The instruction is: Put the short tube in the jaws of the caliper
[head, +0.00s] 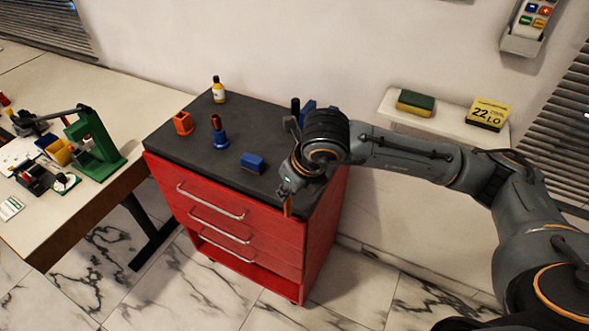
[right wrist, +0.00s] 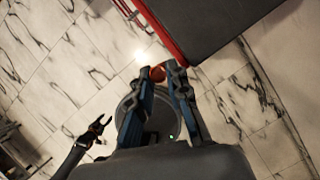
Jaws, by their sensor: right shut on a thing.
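My right gripper (head: 287,196) points down just beyond the cabinet's front edge. It is shut on an orange-copper tube (head: 288,209). In the right wrist view the tube's round end (right wrist: 157,73) shows between the fingertips (right wrist: 163,80). Another copper-brown tube (head: 216,122) stands upright in a blue holder (head: 220,139) on the cabinet top. Behind my right wrist a grey and blue device (head: 308,107), perhaps the caliper, is mostly hidden, so its jaws cannot be made out. My left gripper (right wrist: 101,127) shows small at the left in the right wrist view, seemingly open and empty.
A cluttered table (head: 95,200) with a green press (head: 93,145) stands left. A wall shelf (head: 440,122) is at right.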

